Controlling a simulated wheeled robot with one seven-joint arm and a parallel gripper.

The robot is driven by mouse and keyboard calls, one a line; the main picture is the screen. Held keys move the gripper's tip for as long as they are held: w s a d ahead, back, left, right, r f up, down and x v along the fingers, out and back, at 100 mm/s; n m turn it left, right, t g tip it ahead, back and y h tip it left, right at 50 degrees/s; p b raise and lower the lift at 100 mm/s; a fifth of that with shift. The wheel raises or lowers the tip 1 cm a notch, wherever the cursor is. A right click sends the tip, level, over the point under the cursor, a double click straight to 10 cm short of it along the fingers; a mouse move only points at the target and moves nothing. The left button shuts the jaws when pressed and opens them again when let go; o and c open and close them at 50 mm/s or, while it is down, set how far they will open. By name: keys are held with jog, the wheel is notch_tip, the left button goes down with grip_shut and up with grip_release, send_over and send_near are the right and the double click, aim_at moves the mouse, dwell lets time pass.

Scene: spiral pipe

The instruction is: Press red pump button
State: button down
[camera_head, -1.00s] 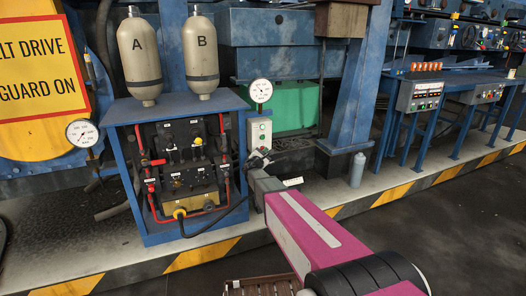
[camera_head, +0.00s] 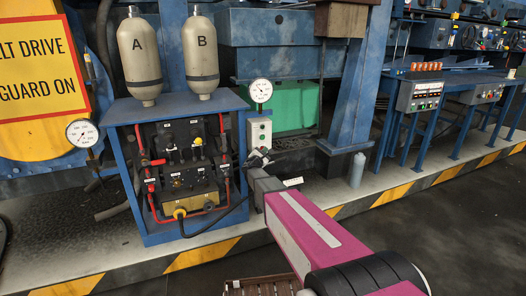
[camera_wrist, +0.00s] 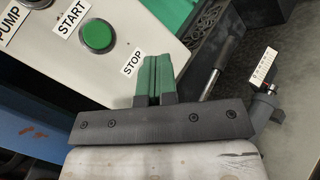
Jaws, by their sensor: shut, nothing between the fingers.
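The pale pump control box (camera_head: 259,133) stands on the right side of the blue hydraulic stand. In the wrist view its face (camera_wrist: 125,55) carries PUMP, START and STOP labels. A green button (camera_wrist: 96,36) sits between the START and STOP labels. No red button shows; the area just beyond the STOP label (camera_wrist: 133,64) is covered by my gripper. My gripper (camera_wrist: 156,62) is shut and empty, its green fingers together over the box's lower edge. In the head view my gripper (camera_head: 259,158) is at the bottom of the box; contact cannot be told.
Cylinders A (camera_head: 139,55) and B (camera_head: 201,55) stand on the blue stand (camera_head: 175,108), with a gauge (camera_head: 260,90) above the box. A blue column (camera_head: 352,85) and a grey bottle (camera_head: 357,170) are to the right. Dark floor (camera_head: 460,220) is open at the right.

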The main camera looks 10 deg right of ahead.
jog(key=shift+s, duration=0.1)
jog(key=shift+s+d, duration=0.2)
jog(key=shift+s, duration=0.45)
jog(key=s, duration=0.2)
jog(key=s+d, duration=0.1)
jog(key=s, duration=0.1)
jog(key=shift+s+d, duration=0.1)
jog(key=shift+s, duration=0.3)
dwell(0.4)
